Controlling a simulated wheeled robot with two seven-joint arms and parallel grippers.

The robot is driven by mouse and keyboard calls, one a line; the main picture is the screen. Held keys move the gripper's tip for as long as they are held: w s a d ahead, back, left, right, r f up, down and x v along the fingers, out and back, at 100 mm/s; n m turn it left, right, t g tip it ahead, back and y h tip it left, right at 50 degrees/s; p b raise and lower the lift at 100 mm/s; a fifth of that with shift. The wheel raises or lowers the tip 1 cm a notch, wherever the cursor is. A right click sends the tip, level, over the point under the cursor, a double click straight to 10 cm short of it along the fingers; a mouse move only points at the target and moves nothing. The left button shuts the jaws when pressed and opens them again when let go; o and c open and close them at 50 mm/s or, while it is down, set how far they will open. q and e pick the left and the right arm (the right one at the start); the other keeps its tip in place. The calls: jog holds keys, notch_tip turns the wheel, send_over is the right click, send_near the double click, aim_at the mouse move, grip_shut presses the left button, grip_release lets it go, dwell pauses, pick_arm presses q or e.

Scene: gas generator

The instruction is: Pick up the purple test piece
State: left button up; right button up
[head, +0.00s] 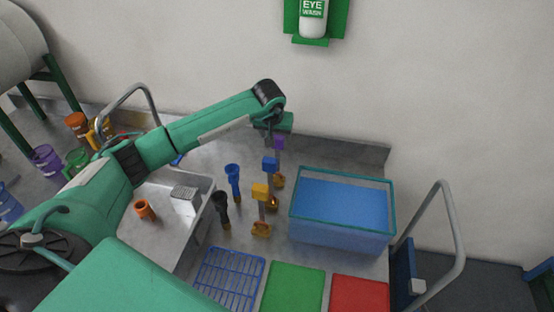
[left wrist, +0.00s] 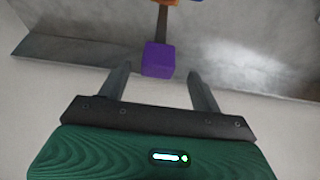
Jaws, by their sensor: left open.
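The purple test piece (head: 279,142) stands at the back of a row of test pieces, near the wall, in the head view. It has a purple block on a thin grey strip. In the left wrist view its purple block (left wrist: 158,60) lies between the fingertips of my open left gripper (left wrist: 158,78), with a gap on each side. In the head view my left gripper (head: 269,130) is just above and beside the purple block, partly hidden by its own wrist. My right gripper is not in view.
A blue-topped piece (head: 270,164) and a yellow-topped piece (head: 261,192) stand in front. A water tank (head: 341,246) is to the right. Dark tongs (head: 221,207), a blue handled tool (head: 233,178), a blue rack (head: 229,275), and green (head: 294,288) and red (head: 359,294) mats are nearer.

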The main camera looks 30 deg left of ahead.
aim_at(277, 138)
pick_arm(q)
jog(key=p+x, duration=0.1)
jog(key=x, duration=0.2)
jog(key=shift+d, duration=0.2)
jog(key=shift+a+f, duration=0.1)
jog(key=shift+f, duration=0.15)
grip_shut()
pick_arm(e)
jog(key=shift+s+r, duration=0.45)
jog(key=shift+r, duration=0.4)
pick_arm(q)
jog(key=shift+r, duration=0.1)
